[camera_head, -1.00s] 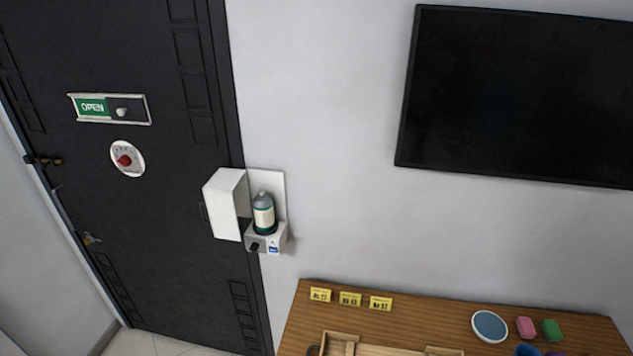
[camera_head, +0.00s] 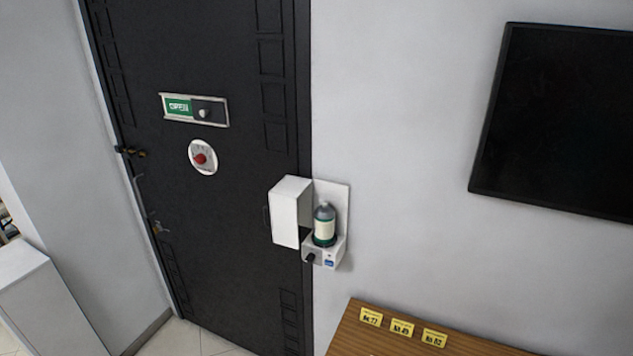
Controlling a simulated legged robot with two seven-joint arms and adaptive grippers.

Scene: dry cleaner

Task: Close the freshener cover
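The freshener unit is mounted on the white wall just right of the dark door, near the middle of the head view. Its white box-shaped cover (camera_head: 291,212) is swung open to the left, over the door's edge. A grey bottle with a pale label and green base (camera_head: 324,224) stands exposed upright on the unit's white holder (camera_head: 326,254). The holder has a dark knob or nozzle on its front. Neither of my grippers shows in the view.
A dark door (camera_head: 215,60) with an OPEN sign (camera_head: 194,109) and a red-knobbed dial (camera_head: 202,158) is at left. A wooden table (camera_head: 375,340) with several yellow number tags stands lower right. A black screen (camera_head: 560,120) hangs at right. A white cabinet (camera_head: 50,300) is at lower left.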

